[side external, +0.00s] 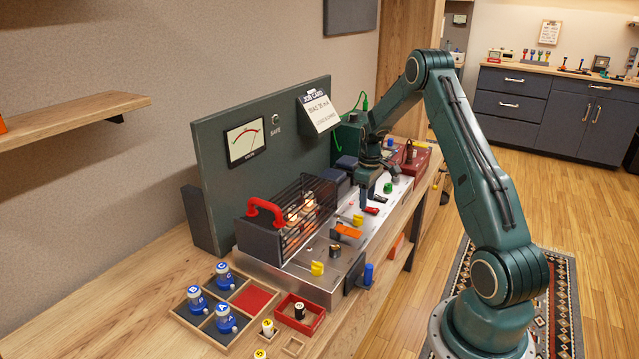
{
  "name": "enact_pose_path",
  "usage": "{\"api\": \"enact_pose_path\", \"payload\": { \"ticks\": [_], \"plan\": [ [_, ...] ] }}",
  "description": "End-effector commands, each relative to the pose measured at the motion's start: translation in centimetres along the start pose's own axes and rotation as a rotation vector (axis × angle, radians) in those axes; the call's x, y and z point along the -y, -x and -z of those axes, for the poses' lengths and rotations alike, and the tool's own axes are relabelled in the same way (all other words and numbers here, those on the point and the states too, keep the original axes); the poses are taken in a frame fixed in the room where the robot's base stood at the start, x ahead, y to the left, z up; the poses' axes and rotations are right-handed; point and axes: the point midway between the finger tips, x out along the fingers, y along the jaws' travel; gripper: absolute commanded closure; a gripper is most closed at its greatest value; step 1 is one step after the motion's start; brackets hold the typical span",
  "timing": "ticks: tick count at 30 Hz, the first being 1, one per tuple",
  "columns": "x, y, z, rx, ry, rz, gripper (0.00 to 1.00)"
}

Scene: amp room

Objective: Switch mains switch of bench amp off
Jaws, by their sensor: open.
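The bench amp (290,282) is a long metal chassis on the wooden bench, with a caged section of glowing tubes (299,222) at its near end. A small red lever (372,211) on its top, near its far end, looks like the mains switch; its label and its position are too small to read. A black lever (379,199) and a green knob (388,187) sit just beyond it. My gripper (366,203) points down over the far part of the chassis, close to the red lever. It is open with nothing visible between its fingers. I cannot tell whether it touches the lever.
Yellow knobs (317,268) and an orange piece (347,231) stand on the chassis. A tall panel with a meter (246,140) rises behind. A red box (412,160) stands beyond.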

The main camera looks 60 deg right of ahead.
Motion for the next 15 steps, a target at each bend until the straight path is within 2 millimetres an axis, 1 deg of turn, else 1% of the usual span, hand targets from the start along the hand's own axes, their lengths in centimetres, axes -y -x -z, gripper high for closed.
{"api": "enact_pose_path", "payload": {
  "ticks": [1,6,15],
  "plan": [
    [0.0,-0.5,0.0,0.001,0.000,0.001,0.56],
    [0.0,-1.4,0.0,0.001,0.000,0.000,0.56],
    [0.0,-1.6,0.0,0.000,0.000,0.000,0.56]
  ]
}}
